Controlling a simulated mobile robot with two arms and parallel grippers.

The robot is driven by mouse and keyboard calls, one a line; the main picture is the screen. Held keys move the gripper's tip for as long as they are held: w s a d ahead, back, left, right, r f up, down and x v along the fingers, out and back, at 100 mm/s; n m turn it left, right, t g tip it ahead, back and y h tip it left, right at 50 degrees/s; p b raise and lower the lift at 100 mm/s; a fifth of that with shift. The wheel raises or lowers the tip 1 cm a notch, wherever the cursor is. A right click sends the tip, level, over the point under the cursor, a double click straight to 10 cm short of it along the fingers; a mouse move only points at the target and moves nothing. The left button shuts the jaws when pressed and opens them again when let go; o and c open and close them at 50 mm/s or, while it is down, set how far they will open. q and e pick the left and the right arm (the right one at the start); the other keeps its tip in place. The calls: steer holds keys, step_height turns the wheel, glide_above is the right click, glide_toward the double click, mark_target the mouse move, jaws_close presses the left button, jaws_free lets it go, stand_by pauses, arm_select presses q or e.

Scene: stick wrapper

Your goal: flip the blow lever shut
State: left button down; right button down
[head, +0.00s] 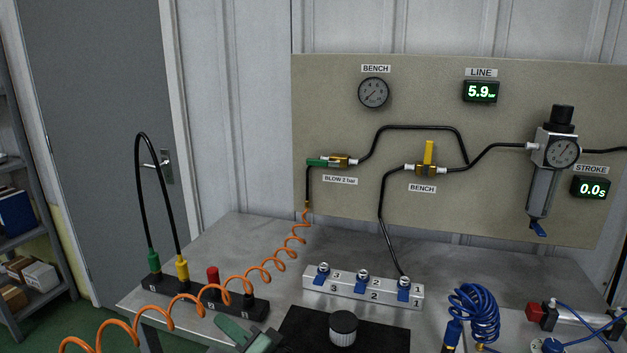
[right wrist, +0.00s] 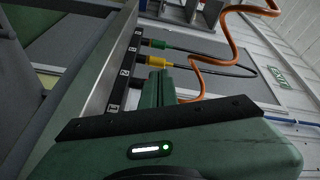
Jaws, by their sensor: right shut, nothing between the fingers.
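The blow valve (head: 340,160) is a brass body on the beige panel, above the label "BLOW 2 bar". Its green blow lever (head: 318,162) lies level, pointing left, roughly in line with the valve body. My right gripper (head: 232,328) is low at the bottom edge of the head view, over the front of the bench, well below and left of the lever. Its fingers (right wrist: 157,85) are shut and empty in the right wrist view. The lever cannot be made out in the right wrist view. My left gripper is not in view.
An orange coiled hose (head: 273,263) hangs from the blow valve and crosses the bench toward the front left. The bench valve's yellow lever (head: 429,152) stands upright. The line display (head: 481,91) reads 5.9.

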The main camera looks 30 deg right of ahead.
steer(key=w+d+r+m+t+h, duration=0.65)
steer(key=d+r+m+h, duration=0.3)
steer(key=r+m, duration=0.4)
steer(key=w+d+m+g+h, duration=0.3)
steer(key=d+m+g+h, duration=0.7)
steer(key=m, duration=1.2)
steer(key=d+h, duration=0.2)
steer(key=d, duration=0.1)
steer(key=shift+w+d+f, duration=0.25)
steer(key=shift+w+d, duration=0.05)
steer(key=shift+w, duration=0.1)
steer(key=shift+m+g, duration=0.25)
